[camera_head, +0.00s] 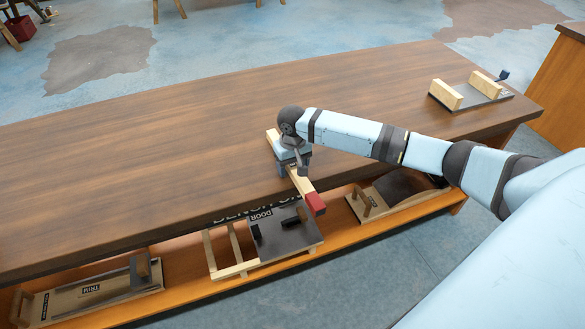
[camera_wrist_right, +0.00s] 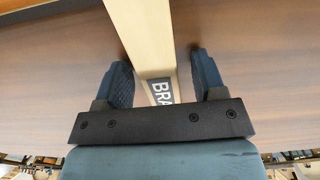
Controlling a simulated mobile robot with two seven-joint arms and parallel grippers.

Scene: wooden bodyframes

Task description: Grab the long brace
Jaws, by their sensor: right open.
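The long brace (camera_head: 301,183) is a pale wooden bar with a red end, lying on the dark wooden tabletop near its front edge. Its red end (camera_head: 315,203) reaches out at the front edge. My left gripper is not in view.
A dark plate with two pale wooden blocks (camera_head: 446,94) sits at the table's right end. The lower shelf holds a "DOOR" panel (camera_head: 283,238), a "TRIM" tray (camera_head: 95,293) and another tray (camera_head: 394,190). The tabletop's left part is clear.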

